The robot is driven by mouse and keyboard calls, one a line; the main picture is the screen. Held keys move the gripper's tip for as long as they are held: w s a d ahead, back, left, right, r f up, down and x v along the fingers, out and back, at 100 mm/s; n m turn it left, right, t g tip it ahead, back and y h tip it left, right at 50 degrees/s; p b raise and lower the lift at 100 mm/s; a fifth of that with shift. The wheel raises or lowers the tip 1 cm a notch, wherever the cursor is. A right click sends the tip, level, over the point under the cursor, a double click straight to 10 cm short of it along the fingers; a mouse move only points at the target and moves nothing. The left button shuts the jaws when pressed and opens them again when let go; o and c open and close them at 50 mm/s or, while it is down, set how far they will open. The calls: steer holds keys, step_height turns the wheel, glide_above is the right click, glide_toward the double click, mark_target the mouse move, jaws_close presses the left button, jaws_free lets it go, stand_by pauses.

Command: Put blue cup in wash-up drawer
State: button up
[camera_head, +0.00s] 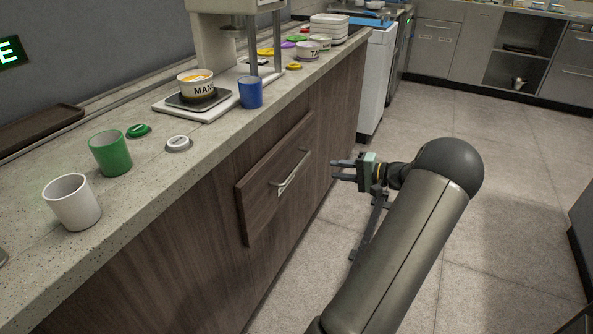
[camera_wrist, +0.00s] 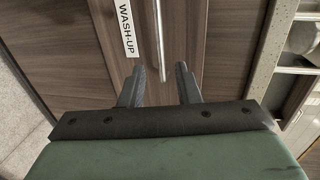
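The blue cup (camera_head: 250,92) stands upright on the counter, beside the right end of the white dispenser base. The wash-up drawer (camera_head: 277,177) is in the wooden counter front below it and looks shut or nearly so. Its metal handle (camera_head: 291,172) shows in the wrist view as a vertical bar (camera_wrist: 160,42), beside the "WASH-UP" label (camera_wrist: 128,30). My gripper (camera_head: 340,170) is to the right of the drawer handle, apart from it. In the wrist view its two fingers (camera_wrist: 160,85) are spread with nothing between them, pointing at the handle.
A green cup (camera_head: 110,153) and a white cup (camera_head: 72,202) stand on the counter at left. A bowl labelled "MANG" (camera_head: 196,84) sits on a dark scale (camera_head: 198,100). Lids and bowls line the counter further back. The floor (camera_head: 470,205) right of the counter is clear.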

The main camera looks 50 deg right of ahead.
mark_target(298, 164)
steer(key=b+x, duration=0.2)
steer(key=x, duration=1.2)
steer(key=shift+r+b, duration=0.1)
steer(key=shift+b, duration=0.25)
steer(key=shift+a, duration=0.1)
jaws_close()
